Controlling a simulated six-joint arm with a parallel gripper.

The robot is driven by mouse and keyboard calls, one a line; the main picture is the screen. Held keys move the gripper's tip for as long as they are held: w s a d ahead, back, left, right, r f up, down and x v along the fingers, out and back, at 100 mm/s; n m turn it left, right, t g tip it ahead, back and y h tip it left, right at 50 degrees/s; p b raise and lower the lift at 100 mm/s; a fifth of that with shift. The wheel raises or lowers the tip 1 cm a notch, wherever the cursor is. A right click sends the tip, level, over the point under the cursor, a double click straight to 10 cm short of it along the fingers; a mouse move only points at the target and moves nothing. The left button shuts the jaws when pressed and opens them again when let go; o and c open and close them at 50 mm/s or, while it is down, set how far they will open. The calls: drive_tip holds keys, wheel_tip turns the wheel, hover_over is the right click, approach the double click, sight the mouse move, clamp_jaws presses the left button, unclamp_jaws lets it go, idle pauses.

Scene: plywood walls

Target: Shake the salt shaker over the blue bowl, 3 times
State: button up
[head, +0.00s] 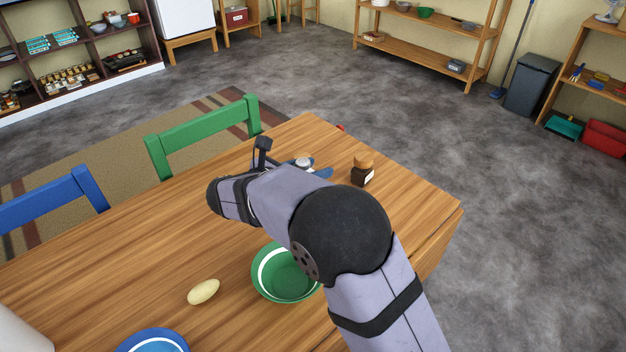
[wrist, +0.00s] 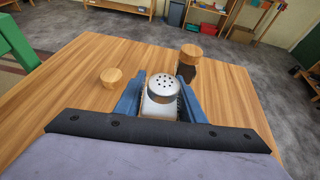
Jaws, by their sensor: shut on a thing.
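The salt shaker (wrist: 162,99) has a silver, holed cap and a pale body. My gripper (wrist: 161,80) is shut on it, with a blue finger on each side. In the head view the shaker's cap (head: 303,162) shows just beyond my wrist, near the table's far end; its lower part is hidden. I cannot tell whether its base touches the table. The blue bowl (head: 152,341) is at the bottom edge of the head view, partly cut off, well to the lower left of my gripper. The bowl is outside the wrist view.
A dark jar with a wooden lid (head: 362,172) stands right of the shaker. A small round wooden thing (wrist: 111,77) is left of it in the wrist view. A green bowl (head: 285,279) and a pale yellow oval thing (head: 203,291) lie between shaker and blue bowl.

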drive_tip(key=s+a+r+n+y+p, duration=0.1)
drive_tip(key=s+a+r+p, duration=0.1)
drive_tip(key=a+r+p, duration=0.4)
drive_tip(key=s+a+r+n+t+y+p, duration=0.2)
drive_tip(key=s+a+n+y+p, duration=0.25)
drive_tip(key=s+a+p, duration=0.65)
drive_tip(key=s+a+f+n+y+p, duration=0.1)
drive_tip(key=s+a+y+p, duration=0.15)
drive_tip(key=s+a, duration=0.6)
drive_tip(key=s+a+f+n+y+p, duration=0.15)
drive_tip(key=s+a+p, duration=0.3)
drive_tip(key=s, duration=0.65)
drive_tip(key=s+d+m+h, duration=0.1)
drive_tip(key=s, duration=0.1)
drive_tip(key=s+d+f+m+h, duration=0.1)
drive_tip(key=s+h, duration=0.1)
drive_tip(key=s+d+f+m+h+p, duration=0.1)
drive_tip(key=shift+s+d+f+t, duration=0.1)
drive_tip(key=shift+s+d+t, duration=0.2)
drive_tip(key=shift+s, duration=0.1)
drive_tip(key=s+d+r+m+g+h, duration=0.2)
drive_tip(key=d+r+m+h, duration=0.1)
drive_tip(key=d+m+h, duration=0.2)
drive_tip(key=shift+s+r+g, duration=0.3)
drive_tip(key=shift+s+r, duration=0.05)
drive_tip(key=shift+s, duration=0.05)
